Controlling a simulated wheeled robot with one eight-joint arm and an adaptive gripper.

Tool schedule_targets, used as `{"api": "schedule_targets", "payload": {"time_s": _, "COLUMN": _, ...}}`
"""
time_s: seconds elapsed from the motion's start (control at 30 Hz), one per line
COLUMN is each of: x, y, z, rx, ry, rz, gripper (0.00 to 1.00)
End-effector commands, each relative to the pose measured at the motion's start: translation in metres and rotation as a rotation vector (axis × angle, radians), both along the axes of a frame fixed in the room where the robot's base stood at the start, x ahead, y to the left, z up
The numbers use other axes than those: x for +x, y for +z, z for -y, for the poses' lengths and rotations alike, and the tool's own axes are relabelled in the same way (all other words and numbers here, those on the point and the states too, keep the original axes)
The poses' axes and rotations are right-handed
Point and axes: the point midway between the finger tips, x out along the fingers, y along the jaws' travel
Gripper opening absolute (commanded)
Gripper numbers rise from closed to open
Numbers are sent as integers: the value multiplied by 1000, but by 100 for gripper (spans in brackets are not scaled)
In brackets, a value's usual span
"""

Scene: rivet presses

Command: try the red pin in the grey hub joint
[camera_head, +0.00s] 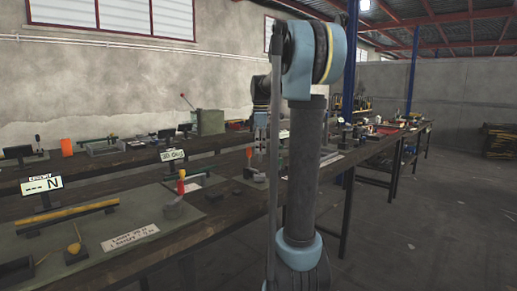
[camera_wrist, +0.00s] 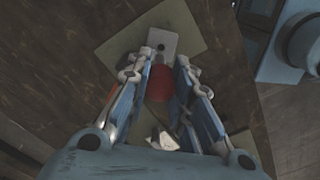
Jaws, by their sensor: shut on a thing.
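My gripper (camera_wrist: 160,72) has its two fingers on either side of a red piece, which I take to be the red pin (camera_wrist: 160,86). The fingers are shut on it, though the contact is partly hidden. A pale grey block with a small dark hole (camera_wrist: 162,42), likely the grey hub joint, lies just beyond the fingertips on a green-grey plate (camera_wrist: 190,35). I cannot tell whether the pin touches the block. In the head view my gripper (camera_head: 261,148) points down over the workbench; the pin is too small to make out there.
The dark wooden bench (camera_head: 215,215) carries a sign reading "N" (camera_head: 41,184), a yellow bar (camera_head: 65,217), a white label card (camera_head: 130,236) and a red-handled item (camera_head: 181,183). A second bench with tools stands behind. The floor at the right (camera_head: 430,220) is clear.

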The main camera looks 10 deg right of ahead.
Motion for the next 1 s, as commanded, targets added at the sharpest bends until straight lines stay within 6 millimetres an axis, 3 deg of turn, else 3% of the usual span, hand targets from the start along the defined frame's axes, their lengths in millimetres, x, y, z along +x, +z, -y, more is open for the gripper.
{"api": "schedule_targets", "payload": {"time_s": 0.27, "x": 1, "y": -3, "z": -6, "rx": 0, "ry": 8, "rz": -3, "gripper": 0}}
{"api": "schedule_targets", "payload": {"time_s": 1.0, "x": 0, "y": -50, "z": -7, "rx": 0, "ry": 10, "rz": -3, "gripper": 0}}
